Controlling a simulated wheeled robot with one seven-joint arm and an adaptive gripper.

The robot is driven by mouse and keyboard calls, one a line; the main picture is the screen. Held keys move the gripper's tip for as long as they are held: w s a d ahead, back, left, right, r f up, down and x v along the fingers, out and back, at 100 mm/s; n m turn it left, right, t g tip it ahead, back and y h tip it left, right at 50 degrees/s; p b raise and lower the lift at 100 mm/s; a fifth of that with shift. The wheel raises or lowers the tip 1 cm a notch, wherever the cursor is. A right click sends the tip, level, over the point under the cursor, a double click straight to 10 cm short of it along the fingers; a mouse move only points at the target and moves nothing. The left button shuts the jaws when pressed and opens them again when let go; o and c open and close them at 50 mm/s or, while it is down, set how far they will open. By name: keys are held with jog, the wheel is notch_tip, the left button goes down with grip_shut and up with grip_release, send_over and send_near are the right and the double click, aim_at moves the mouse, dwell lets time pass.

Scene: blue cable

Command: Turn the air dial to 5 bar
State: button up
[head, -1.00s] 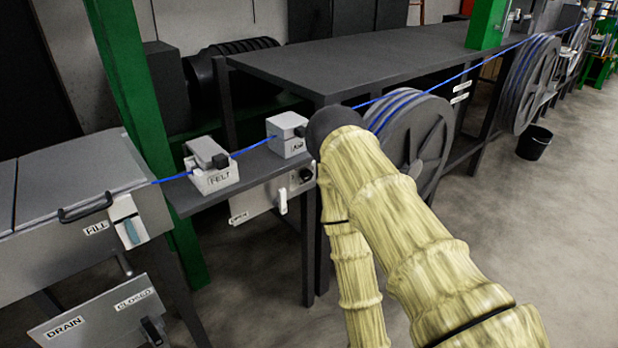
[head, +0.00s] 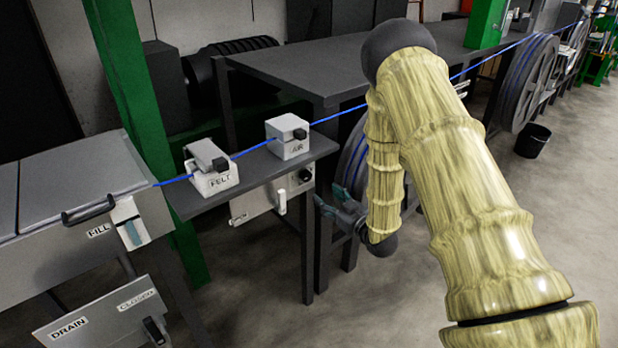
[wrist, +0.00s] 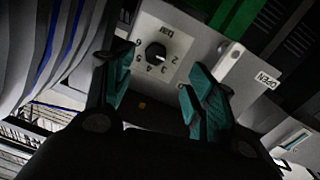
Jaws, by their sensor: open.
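The air dial is a small black knob (wrist: 156,52) on a pale panel, ringed by numbers from 2 to 6 and the word "bar". I cannot tell which number it points at. In the head view the dial (head: 305,175) sits at the right end of the panel below the AIR box (head: 288,140). My gripper (head: 329,198) is open and empty, to the right of the dial and a little lower. In the wrist view its teal fingers (wrist: 157,82) are spread below the knob, apart from it.
A white lever (head: 282,201) by an OPEN label hangs on the same panel, left of the dial. A shelf (head: 262,172) with the FELT box (head: 212,180) is above. A cable reel (head: 352,160) stands behind my gripper. The blue cable (head: 255,147) runs through both boxes.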

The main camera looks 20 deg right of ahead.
aim_at(308, 177)
jog(key=x, duration=0.3)
jog(key=r+p+x, duration=0.1)
jog(key=x, duration=0.3)
jog(key=p+x, duration=0.1)
jog(key=x, duration=0.3)
jog(key=shift+w+r, duration=0.15)
jog(key=shift+d, duration=0.1)
jog(key=c, duration=1)
